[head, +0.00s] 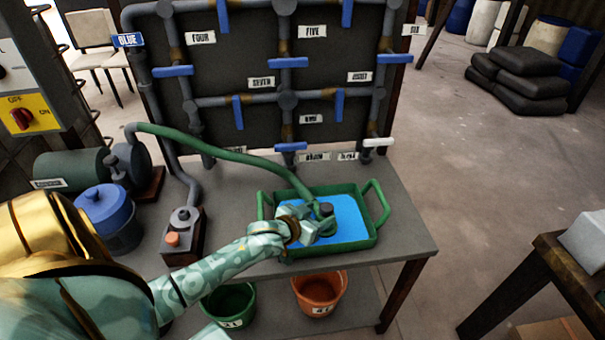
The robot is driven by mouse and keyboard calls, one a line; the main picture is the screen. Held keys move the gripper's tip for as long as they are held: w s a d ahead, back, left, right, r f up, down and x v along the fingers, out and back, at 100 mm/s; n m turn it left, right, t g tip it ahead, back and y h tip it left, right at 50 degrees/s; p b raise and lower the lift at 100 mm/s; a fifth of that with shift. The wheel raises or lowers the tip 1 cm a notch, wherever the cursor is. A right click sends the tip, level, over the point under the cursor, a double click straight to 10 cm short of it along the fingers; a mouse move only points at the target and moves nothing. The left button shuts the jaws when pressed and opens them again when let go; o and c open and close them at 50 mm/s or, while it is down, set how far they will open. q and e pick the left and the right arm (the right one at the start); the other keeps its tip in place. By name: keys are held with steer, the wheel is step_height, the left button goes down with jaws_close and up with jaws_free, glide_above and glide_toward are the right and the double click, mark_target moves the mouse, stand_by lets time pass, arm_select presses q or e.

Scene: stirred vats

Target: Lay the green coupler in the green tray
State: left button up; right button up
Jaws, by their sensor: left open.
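The green tray (352,246) stands on the grey table's right part, with bright blue liquid or lining inside and a handle at each end. The green hose (225,152) runs from the pump at the left and ends in the tray.
A pipe panel with blue valve handles (290,63) rises behind the tray. A blue lidded pot (104,207) and a small box with an orange button (184,232) stand left. A green bucket (232,303) and an orange bucket (320,291) are below. Bare tabletop (398,205) lies right of the tray.

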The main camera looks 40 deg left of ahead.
arm_select(q)
steer(key=p+v, duration=0.2)
steer(key=v, duration=0.6)
steer(key=s+d+f+m+h, duration=0.1)
steer(key=s+d+f, duration=0.1)
steer(key=d, duration=0.5)
steer(key=s+d+f+m+g, duration=0.1)
steer(key=s+f+g, duration=0.2)
steer(key=s+f, duration=0.5)
steer(key=s+d+f+g, duration=0.15)
steer(key=s+f, duration=0.25)
steer(key=f, duration=0.7)
steer(key=s+f+g, duration=0.2)
steer(key=s+f, duration=0.2)
steer(key=s, duration=0.6)
steer(key=s+f+m+g, duration=0.1)
steer(key=s+f+g, duration=0.2)
steer(key=s, duration=0.7)
steer(key=s+f+g+y, duration=0.1)
steer(key=s+f+g, duration=0.2)
steer(key=s+f, duration=0.4)
steer(key=s, duration=0.3)
steer(key=shift+s+d+f+m+p, duration=0.15)
steer(key=shift+s+f+m+p, duration=0.15)
steer(key=shift+m, duration=0.1)
